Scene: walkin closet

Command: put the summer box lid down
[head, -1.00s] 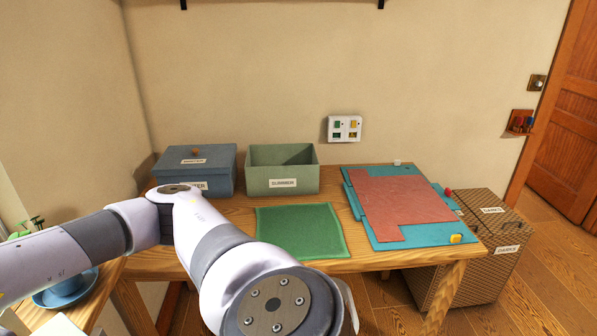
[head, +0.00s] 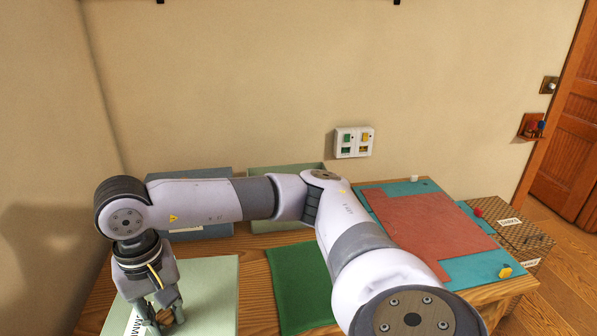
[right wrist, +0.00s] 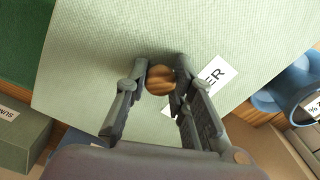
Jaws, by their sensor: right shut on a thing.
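The summer box lid (head: 212,280) is a flat pale green panel with a wooden knob (right wrist: 160,80) and a white label (right wrist: 212,75). My right gripper (head: 158,318) is shut on the knob. The lid shows over the front left of the wooden table, left of the green mat (head: 302,285); whether it touches the table I cannot tell. The green summer box (head: 262,171) stands at the back of the table, mostly hidden behind my right arm. Part of it shows in the right wrist view (right wrist: 20,140). My left gripper is out of view.
A blue-grey winter box (head: 205,172) stands beside the summer box, largely behind my arm. A teal board with a red sheet (head: 425,225) covers the table's right side. A wicker hamper (head: 520,245) stands further right. A blue pot (right wrist: 305,80) is near the lid in the wrist view.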

